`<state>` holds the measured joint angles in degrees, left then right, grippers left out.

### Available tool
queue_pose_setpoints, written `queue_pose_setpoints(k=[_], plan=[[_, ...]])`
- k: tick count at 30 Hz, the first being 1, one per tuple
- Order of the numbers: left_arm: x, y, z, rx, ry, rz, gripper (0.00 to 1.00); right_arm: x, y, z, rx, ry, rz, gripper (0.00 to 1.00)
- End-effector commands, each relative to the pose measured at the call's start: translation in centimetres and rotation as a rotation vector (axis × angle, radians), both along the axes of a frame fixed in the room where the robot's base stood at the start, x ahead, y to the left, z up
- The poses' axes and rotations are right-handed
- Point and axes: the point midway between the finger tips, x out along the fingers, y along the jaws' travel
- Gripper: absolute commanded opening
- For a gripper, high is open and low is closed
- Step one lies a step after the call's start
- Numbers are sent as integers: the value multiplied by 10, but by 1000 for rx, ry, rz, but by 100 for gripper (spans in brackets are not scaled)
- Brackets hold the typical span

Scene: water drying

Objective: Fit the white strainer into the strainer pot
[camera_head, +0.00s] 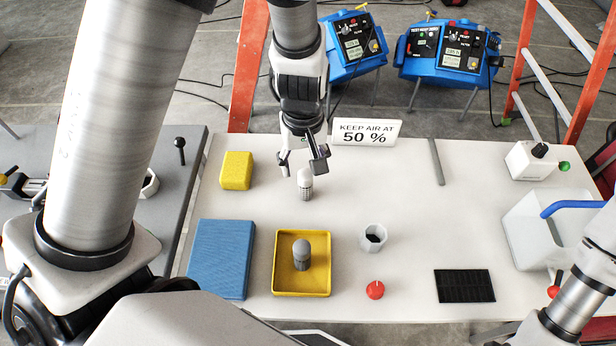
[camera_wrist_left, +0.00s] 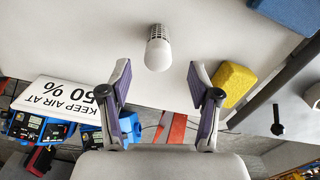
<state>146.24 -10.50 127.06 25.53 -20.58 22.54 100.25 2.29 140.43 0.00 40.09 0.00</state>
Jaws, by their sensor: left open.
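The white strainer (camera_head: 305,184) stands upright on the white table, with a white rounded top and a grey slotted body. My left gripper (camera_head: 303,160) is open and empty just behind and above it. In the left wrist view, the strainer (camera_wrist_left: 158,52) shows ahead of the gap between the fingertips of my left gripper (camera_wrist_left: 158,78), apart from both. A white faceted cup with a dark opening, apparently the strainer pot (camera_head: 373,238), stands to the front right. Part of my right arm shows at the lower right, but its gripper does not.
A yellow tray (camera_head: 275,291) holds a grey capsule-shaped piece (camera_head: 302,256). Nearby are a blue pad (camera_head: 222,260), a yellow sponge (camera_head: 237,170), a red knob (camera_head: 375,290) and a black grid (camera_head: 465,286). A sign (camera_head: 367,133) stands at the back edge. The table's right middle is clear.

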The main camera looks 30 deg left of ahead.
Motion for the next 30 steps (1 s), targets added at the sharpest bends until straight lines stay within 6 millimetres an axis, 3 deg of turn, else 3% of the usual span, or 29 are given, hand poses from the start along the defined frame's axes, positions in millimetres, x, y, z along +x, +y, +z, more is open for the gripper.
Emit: queue_pose_setpoints(k=[6, 14, 15, 20, 30], plan=[[-1, 1, -41, 0, 3, 1, 62, 1, 0, -5, 0, -1, 0, 40], [-1, 1, -47, 1, 1, 1, 62, 1, 0, -5, 0, -1, 0, 40], [-1, 1, -47, 1, 1, 1, 55, 1, 0, -5, 0, -1, 0, 40], [-1, 1, -47, 1, 1, 1, 0, 1, 0, -5, 0, -1, 0, 40], [0, 1, -44, 1, -1, 0, 0, 1, 0, -5, 0, -1, 0, 40]])
